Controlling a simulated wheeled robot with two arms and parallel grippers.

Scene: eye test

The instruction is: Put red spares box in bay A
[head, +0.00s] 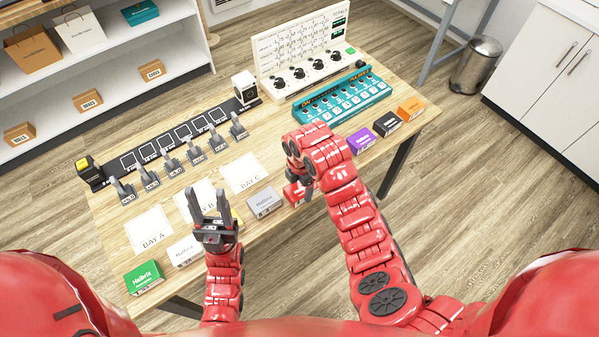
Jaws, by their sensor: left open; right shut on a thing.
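The red spares box (292,195) is near the table's front edge, partly hidden by my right gripper (299,182). My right gripper is shut on it. I cannot tell whether the box touches the table. Bay A (152,230) is a white sheet at the left of the table, and nothing lies on it. Bay B (196,197) and bay C (243,173) are similar sheets to its right. My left gripper (208,202) is open and empty, in front of bay B and hiding part of it.
Along the front edge are green (143,277), white (184,250), yellow (236,218) and grey (264,202) boxes. Purple (361,140), black (387,124) and orange (411,109) boxes are at right. A row of levers (195,154) and a teal panel (345,95) stand behind.

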